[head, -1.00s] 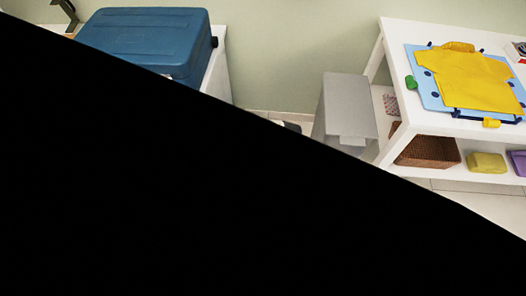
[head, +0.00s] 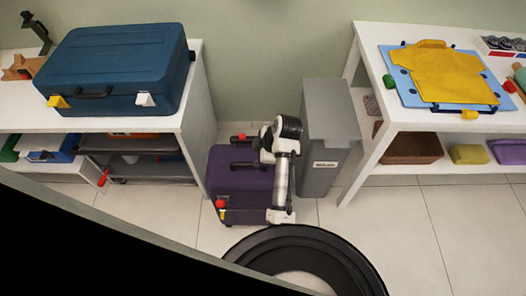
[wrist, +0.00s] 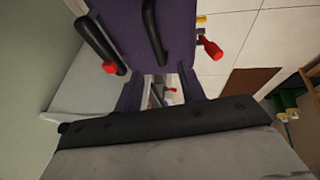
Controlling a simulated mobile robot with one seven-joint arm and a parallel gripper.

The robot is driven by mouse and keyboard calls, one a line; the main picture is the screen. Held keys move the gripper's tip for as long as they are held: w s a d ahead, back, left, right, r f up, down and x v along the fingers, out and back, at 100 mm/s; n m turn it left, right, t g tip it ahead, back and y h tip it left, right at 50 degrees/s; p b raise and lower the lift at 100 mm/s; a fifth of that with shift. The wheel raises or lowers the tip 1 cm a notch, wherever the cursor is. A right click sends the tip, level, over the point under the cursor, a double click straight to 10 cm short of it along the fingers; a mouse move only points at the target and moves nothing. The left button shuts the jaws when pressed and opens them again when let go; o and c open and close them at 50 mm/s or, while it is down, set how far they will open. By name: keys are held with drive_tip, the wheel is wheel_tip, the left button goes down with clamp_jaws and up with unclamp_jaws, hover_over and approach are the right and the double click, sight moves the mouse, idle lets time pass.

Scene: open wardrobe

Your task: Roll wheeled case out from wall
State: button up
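The purple wheeled case (head: 240,187) stands on the floor in the gap between the left shelf unit and the grey bin. Black handle parts and red tips show at its top and front. In the wrist view the case (wrist: 176,22) fills the upper middle, with a black handle bar (wrist: 154,32) ahead of my gripper (wrist: 163,82). The two fingers are apart, with a gap between them, and I see nothing held. In the head view my arm stands over the right side of the case and hides part of it. Its wheels are not clear.
The grey bin (head: 330,125) stands close on the right. A blue case (head: 115,65) sits on the white left shelf unit (head: 205,85). The right white table (head: 365,60) holds a yellow shirt (head: 440,72). The tiled floor (head: 400,230) in front is clear. Something black hides the lower left.

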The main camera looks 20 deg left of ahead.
drive_tip(key=shift+v, duration=2.25)
